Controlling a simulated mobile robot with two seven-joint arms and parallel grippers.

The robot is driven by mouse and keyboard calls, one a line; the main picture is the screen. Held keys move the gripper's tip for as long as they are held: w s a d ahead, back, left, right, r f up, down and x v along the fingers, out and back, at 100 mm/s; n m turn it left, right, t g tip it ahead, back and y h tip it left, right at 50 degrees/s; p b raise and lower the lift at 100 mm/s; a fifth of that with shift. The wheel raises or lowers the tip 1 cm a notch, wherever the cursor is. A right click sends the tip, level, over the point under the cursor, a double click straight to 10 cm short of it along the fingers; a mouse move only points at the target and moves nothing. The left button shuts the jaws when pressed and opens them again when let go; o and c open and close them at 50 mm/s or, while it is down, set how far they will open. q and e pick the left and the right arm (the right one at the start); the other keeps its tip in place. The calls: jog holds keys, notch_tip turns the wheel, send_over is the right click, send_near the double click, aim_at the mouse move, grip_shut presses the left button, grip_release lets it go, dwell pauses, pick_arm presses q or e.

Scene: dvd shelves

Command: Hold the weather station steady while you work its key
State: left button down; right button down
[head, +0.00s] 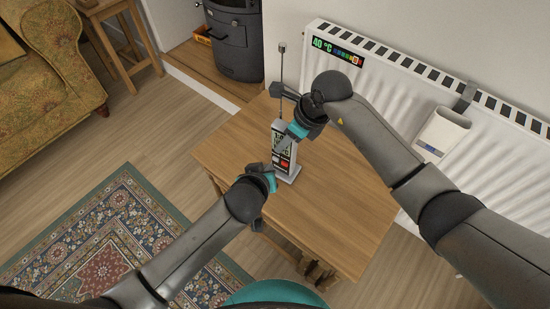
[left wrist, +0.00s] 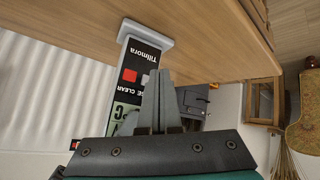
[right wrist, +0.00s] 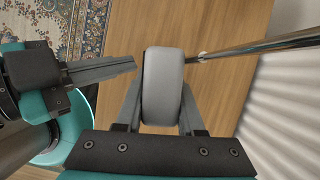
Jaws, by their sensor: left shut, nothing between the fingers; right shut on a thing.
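The weather station (head: 284,172) stands upright on the wooden table, grey with a dark front, a display, a red key and a thin antenna. In the left wrist view it appears upside down, with the name Tillmora and the red key (left wrist: 130,75). My right gripper (head: 292,132) is shut on its upper body; the right wrist view shows the grey top (right wrist: 163,88) between the fingers. My left gripper (head: 274,170) is shut and empty, its tips (left wrist: 158,74) in front of the keys. In the right wrist view they look just off the front; contact is not clear.
The wooden table (head: 345,215) is otherwise bare around the station. A white radiator (head: 385,90) with a 40 °C strip and a hanging white container (head: 440,135) stands behind. A stove (head: 235,40), stool (head: 120,45), sofa (head: 45,60) and rug (head: 110,245) lie further off.

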pick_arm(q)
jog(key=shift+w, duration=0.1)
dwell(0.7)
jog(key=shift+w+d, duration=0.2)
jog(key=shift+w, duration=0.1)
jog(key=shift+w+d, duration=0.2)
jog(key=shift+w, duration=0.15)
dwell(0.9)
jog(key=shift+s+a, duration=0.4)
jog(key=shift+s, duration=0.35)
jog(key=shift+s+a, duration=0.4)
jog(key=shift+s, duration=0.35)
jog(key=shift+s+a, duration=0.4)
jog(key=shift+s, duration=0.3)
jog(key=shift+s+a, duration=0.4)
jog(key=shift+s, duration=0.35)
